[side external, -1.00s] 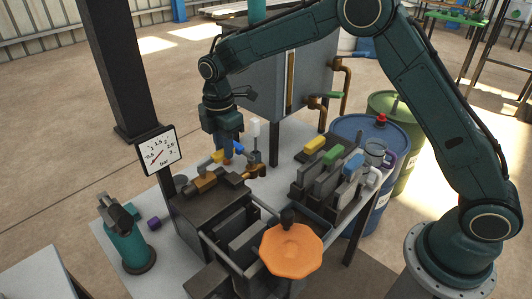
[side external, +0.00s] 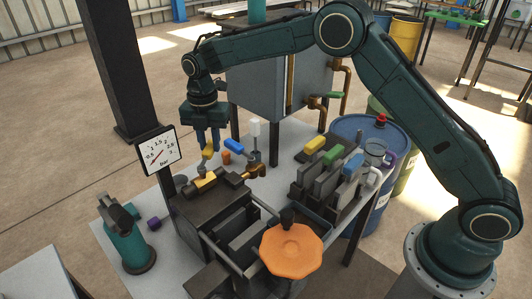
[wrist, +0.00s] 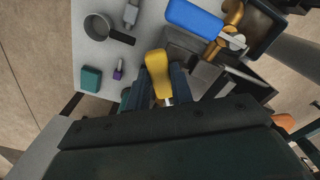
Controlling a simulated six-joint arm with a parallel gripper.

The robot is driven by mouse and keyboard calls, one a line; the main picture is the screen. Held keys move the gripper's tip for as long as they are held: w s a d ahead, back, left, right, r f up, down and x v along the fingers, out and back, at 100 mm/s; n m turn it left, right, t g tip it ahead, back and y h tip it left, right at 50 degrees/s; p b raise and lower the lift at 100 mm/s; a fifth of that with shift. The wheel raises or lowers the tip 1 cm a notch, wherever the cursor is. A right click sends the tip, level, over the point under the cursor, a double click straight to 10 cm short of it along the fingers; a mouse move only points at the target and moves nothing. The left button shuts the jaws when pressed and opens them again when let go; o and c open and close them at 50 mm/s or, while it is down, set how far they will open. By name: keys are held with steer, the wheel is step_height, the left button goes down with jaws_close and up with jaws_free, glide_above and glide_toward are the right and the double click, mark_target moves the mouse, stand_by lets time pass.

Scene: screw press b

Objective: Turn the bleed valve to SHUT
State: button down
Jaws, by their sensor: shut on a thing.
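A yellow lever handle (side external: 208,149) stands above the brass valve body (side external: 204,182) at the back of the dark press block. My gripper (side external: 208,147) points down and is shut on the yellow handle. Any SHUT marking is too small to read. A separate blue lever handle (side external: 234,145) is to the right, apart from my gripper; it also shows in the wrist view (wrist: 195,18).
A pressure gauge (side external: 159,152) stands at left, near my gripper. A white-topped upright part (side external: 255,132) and brass pipework (side external: 252,172) are at right. An orange handwheel (side external: 291,250) is in front. A rack with yellow, green and blue-handled plates (side external: 332,177) is at right.

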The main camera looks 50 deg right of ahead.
steer(key=shift+w+a+r+n, duration=0.1)
steer(key=shift+w+a+n, duration=0.6)
steer(key=shift+n, duration=0.9)
steer(key=shift+w+a+f+n, duration=0.1)
steer(key=shift+w+a+n, duration=0.2)
steer(key=shift+a+n, duration=1)
steer(key=shift+w+a+r+n, duration=0.1)
steer(key=shift+w+a+n, duration=0.45)
steer(key=shift+n, duration=1.35)
steer(key=c, duration=1.2)
jaws_free()
